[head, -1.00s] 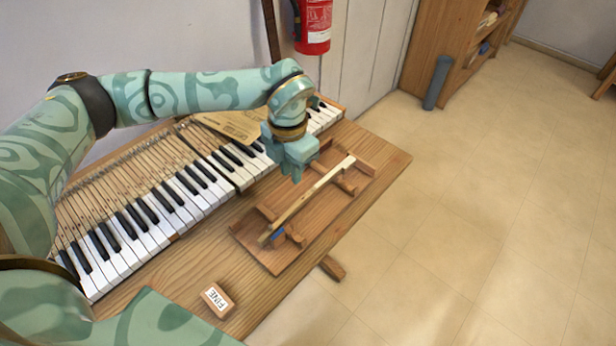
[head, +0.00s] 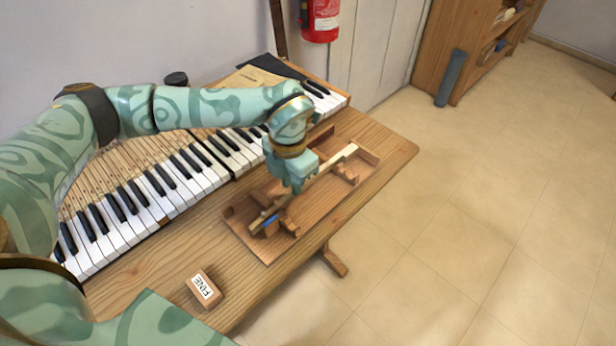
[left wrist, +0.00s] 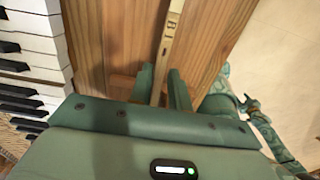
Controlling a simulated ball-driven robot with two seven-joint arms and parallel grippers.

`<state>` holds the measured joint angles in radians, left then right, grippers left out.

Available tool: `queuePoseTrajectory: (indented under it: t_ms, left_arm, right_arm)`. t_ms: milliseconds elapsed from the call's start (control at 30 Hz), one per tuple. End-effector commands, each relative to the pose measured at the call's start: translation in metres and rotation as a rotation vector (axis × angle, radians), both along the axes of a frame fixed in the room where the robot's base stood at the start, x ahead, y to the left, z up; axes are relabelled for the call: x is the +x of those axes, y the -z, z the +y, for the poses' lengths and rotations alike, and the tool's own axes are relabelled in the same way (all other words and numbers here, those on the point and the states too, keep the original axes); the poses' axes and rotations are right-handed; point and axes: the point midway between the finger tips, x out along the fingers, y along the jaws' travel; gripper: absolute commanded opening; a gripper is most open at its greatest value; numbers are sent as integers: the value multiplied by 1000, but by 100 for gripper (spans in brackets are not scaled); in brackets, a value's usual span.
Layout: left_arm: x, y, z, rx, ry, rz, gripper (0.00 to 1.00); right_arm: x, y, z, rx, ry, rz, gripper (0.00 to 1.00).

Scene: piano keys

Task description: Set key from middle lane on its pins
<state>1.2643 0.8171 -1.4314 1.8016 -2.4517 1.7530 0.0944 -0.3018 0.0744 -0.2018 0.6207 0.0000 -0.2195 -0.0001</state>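A long pale wooden key (head: 337,160) lies lengthwise over a wooden lane tray (head: 312,212) on the bench, with a blue mark near its close end. It also shows in the left wrist view (left wrist: 170,40), with letters stamped on it. My left gripper (head: 292,188) is down over the middle of the key. In the left wrist view its two fingers (left wrist: 161,88) stand apart on either side of the key, and a gap shows beside the right finger. Green parts of mine show at the right there; whether they include my right gripper's fingers is unclear.
The piano keyboard (head: 150,198) runs along the left of the tray, with a gap in its white and black keys near my forearm. A block marked FINE (head: 204,290) lies on the bench (head: 180,262) in front. Open floor lies to the right.

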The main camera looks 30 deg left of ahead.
Motion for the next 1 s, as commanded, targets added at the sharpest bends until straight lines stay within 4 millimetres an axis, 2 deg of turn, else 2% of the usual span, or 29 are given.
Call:
queuePoseTrajectory:
  t_ms: [333, 1000]
  left_arm:
    - [0, 4, 0, 0, 0, 1, 19]
    - [0, 17, 0, -1, 1, 1, 19]
  right_arm:
    - [-1, 1, -7, -8, -3, 2, 43]
    - [-1, 4, -6, -9, -1, 3, 43]
